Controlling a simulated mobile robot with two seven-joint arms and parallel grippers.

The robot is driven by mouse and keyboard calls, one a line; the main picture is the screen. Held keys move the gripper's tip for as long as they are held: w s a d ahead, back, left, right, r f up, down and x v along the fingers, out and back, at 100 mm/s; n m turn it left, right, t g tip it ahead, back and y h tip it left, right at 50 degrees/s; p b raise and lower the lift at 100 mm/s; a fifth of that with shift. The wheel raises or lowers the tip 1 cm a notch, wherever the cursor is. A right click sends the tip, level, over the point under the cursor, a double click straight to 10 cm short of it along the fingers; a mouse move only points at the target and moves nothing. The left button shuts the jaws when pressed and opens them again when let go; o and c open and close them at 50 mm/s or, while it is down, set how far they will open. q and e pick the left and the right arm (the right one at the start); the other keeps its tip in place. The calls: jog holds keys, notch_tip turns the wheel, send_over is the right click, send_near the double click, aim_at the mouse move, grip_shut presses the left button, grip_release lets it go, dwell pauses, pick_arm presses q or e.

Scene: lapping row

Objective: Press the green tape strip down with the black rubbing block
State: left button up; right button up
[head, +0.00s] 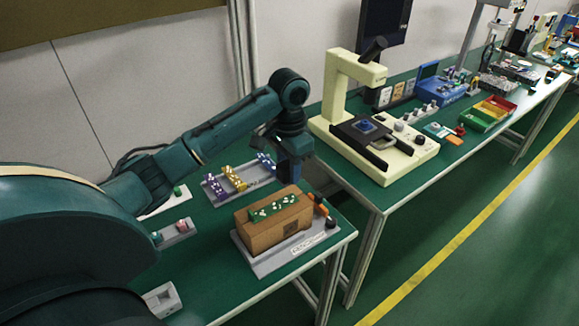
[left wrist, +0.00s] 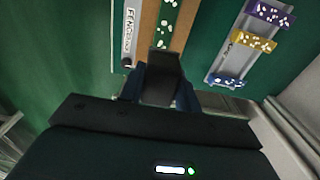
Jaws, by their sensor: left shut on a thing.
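The green tape strip (head: 274,207), with white patches, lies along the top of a brown block (head: 262,236). It also shows in the left wrist view (left wrist: 167,22), where its near end meets the edge of the dark piece in my jaws. My left gripper (head: 290,173) is beyond and above the brown block in the head view. In the left wrist view its blue fingers are shut on the black rubbing block (left wrist: 161,82). I cannot tell whether the rubbing block touches the strip. My right gripper is not in view.
The brown block sits on a grey labelled base (head: 262,268) near the table's right edge. Behind it is a grey tray (head: 213,196) with purple, yellow and blue strips (head: 266,161). A cream machine (head: 370,150) stands on the neighbouring table.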

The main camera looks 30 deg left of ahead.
pick_arm(q)
jog(key=shift+f, duration=0.1)
jog(key=shift+f, duration=0.55)
send_over(289, 200)
notch_tip(289, 200, down, 4)
jog(key=shift+w+f, duration=0.1)
jog(key=shift+a+f, duration=0.1)
jog(key=shift+f, duration=0.15)
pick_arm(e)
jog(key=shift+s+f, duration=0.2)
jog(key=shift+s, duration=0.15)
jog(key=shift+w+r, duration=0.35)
pick_arm(q)
jog(key=shift+f, duration=0.4)
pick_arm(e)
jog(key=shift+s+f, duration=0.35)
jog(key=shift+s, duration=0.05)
pick_arm(q)
jog(key=shift+f, duration=0.15)
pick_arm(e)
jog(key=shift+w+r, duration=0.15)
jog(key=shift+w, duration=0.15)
pick_arm(q)
jog(key=shift+p, duration=0.3)
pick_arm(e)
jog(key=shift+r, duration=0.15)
